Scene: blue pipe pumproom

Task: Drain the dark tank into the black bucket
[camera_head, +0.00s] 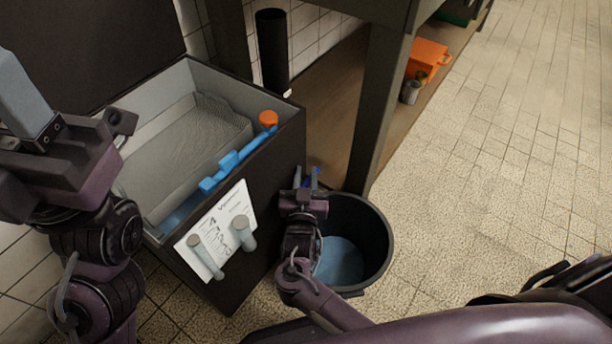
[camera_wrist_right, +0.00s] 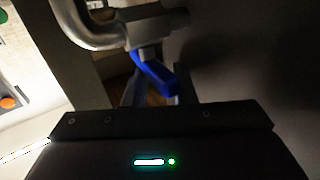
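The handle's blue also shows in the head view (camera_head: 316,173). My left gripper (camera_head: 28,100) is at far left; its fingertips are unclear.
A blue float arm with an orange knob (camera_head: 268,118) lies in the tank. A paper sheet (camera_head: 222,232) is on its front. A black pipe (camera_head: 272,50) and a dark table leg (camera_head: 380,110) stand behind. An orange box (camera_head: 428,58) is on the shelf. Floor at right is clear.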

